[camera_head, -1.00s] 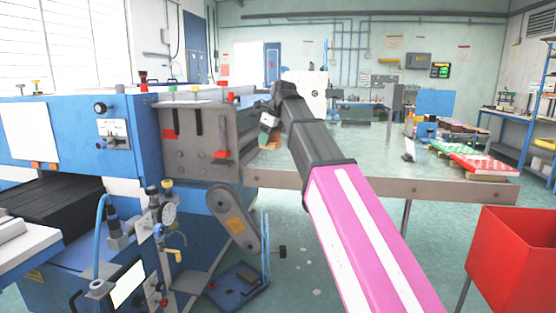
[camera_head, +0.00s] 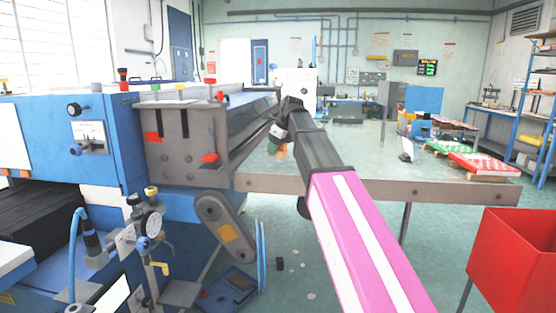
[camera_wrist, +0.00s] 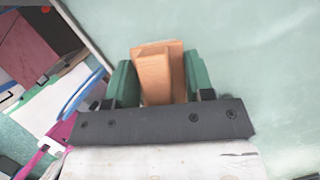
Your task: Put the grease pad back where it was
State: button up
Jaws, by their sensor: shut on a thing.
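My gripper (camera_wrist: 160,82) is shut on the grease pad (camera_wrist: 157,75), an orange-tan block between its two green fingers in the wrist view. In the head view, the end of my arm is over the left part of the pale green table, close to the blue machine's right end. The gripper (camera_head: 277,143) is small and partly hidden by my wrist there, and a bit of orange shows below it. Whether the pad touches the table cannot be told.
The blue machine (camera_head: 108,125) stands left of my arm, with its grey side plate (camera_head: 180,165) close by. The long table (camera_head: 345,160) is mostly clear. Green and red checked stacks (camera_head: 485,163) and small containers lie at its right end. A red bin (camera_head: 515,265) stands front right.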

aim_at(278, 167)
jog(key=shift+w+d+f, duration=0.3)
jog(key=shift+d+f, duration=0.05)
jog(key=shift+d, duration=0.05)
jog(key=shift+f, duration=1.95)
jog(key=o, duration=0.8)
jog(key=shift+f, duration=0.1)
jog(key=shift+o, duration=0.2)
jog(key=v, duration=1.2)
jog(key=shift+a, duration=0.1)
